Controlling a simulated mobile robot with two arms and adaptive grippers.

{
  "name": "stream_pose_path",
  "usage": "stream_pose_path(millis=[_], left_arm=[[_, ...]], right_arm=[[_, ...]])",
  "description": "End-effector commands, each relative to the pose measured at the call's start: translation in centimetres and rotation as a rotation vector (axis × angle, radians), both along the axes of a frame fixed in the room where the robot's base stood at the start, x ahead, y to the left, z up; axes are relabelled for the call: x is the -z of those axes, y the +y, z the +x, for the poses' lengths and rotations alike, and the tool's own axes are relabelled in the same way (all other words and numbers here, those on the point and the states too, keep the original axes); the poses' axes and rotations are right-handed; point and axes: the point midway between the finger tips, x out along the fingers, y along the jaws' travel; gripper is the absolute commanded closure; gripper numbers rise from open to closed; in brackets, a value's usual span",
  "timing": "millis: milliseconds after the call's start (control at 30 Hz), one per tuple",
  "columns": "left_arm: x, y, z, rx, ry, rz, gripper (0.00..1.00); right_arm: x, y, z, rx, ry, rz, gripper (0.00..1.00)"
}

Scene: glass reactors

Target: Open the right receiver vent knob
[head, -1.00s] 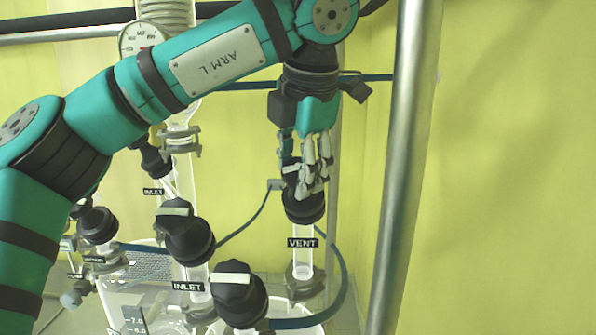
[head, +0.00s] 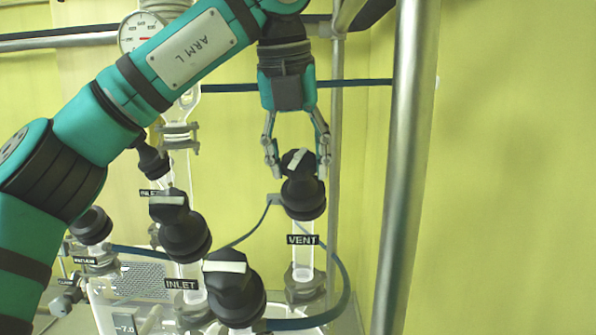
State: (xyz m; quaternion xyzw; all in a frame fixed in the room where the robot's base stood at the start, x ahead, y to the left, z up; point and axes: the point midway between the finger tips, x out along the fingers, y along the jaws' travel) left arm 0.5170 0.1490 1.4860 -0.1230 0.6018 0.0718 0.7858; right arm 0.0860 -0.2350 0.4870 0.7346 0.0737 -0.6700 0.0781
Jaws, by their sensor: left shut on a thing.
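The vent knob (head: 303,192) is black with a white mark on top, and it sits on a clear glass stem above a "VENT" label (head: 302,240). Its white mark stands at a steep slant. My left gripper (head: 297,163) points down over it, with one finger on each side of the knob's upper part, shut on it. The stem below goes down to a grey clamp (head: 303,285). My right gripper is not in view.
Two black knobs, an inlet knob (head: 180,227) and a front knob (head: 235,287), stand close on the left. A thick steel post (head: 405,170) rises on the right. A blue hose (head: 345,285) curves beside the vent stem. A pressure gauge (head: 140,35) is at the upper left.

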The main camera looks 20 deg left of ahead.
Motion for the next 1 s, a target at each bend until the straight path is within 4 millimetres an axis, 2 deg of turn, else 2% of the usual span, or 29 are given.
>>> stream_pose_path(millis=[33,1000], left_arm=[[0.3,0.0,0.0,-0.039,-0.004,-0.024,0.86],[0.3,0.0,0.0,-0.836,-0.042,-0.484,0.86]], right_arm=[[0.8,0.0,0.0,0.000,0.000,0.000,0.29],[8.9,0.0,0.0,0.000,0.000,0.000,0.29]])
